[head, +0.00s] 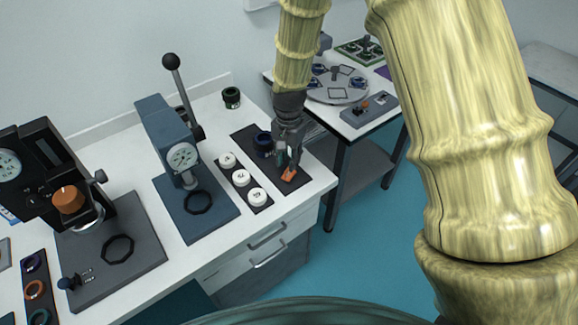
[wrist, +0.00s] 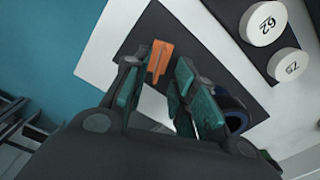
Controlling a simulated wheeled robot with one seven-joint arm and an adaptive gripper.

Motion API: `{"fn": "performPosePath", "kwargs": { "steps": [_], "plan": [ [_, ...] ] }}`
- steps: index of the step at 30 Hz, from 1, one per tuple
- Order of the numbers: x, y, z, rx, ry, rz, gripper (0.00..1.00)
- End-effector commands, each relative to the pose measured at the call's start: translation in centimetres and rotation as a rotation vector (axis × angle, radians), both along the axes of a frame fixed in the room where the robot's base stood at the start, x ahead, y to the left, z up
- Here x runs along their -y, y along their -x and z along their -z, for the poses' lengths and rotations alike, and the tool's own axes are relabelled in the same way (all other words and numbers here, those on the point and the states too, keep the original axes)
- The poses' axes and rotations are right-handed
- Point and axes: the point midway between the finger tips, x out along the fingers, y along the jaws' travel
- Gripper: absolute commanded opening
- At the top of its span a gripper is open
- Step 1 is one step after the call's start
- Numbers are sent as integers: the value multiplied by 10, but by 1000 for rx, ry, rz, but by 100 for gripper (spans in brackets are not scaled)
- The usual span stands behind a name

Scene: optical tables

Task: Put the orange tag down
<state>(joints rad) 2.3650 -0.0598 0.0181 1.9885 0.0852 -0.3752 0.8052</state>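The orange tag (head: 289,175) is at the front end of a dark mat (head: 300,183) on the white bench. In the wrist view the orange tag (wrist: 161,57) shows against the same dark mat (wrist: 150,25), beyond and between my fingertips. It appears to lie on the mat. My gripper (head: 287,163) points down just above the tag. In the wrist view my gripper (wrist: 158,85) has its fingers apart, with a gap around the tag's line. I see no finger pressing on the tag. Any small gap beneath it is hard to judge.
A dark blue ring-shaped item (head: 263,144) stands close beside my gripper. White numbered discs (head: 240,178) sit on a strip to the left. A blue press (head: 180,165) stands farther left. The bench's front edge is close to the tag. A second table (head: 384,128) holds a round fixture.

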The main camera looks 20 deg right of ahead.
Motion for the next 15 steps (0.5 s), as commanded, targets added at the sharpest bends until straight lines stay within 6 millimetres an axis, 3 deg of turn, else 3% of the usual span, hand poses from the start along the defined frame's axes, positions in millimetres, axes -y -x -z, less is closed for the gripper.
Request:
{"fn": "performPosePath", "kwargs": {
  "steps": [15],
  "plan": [
    [0, 0, -62, 1, 0, 1, 27]
  ]
}}
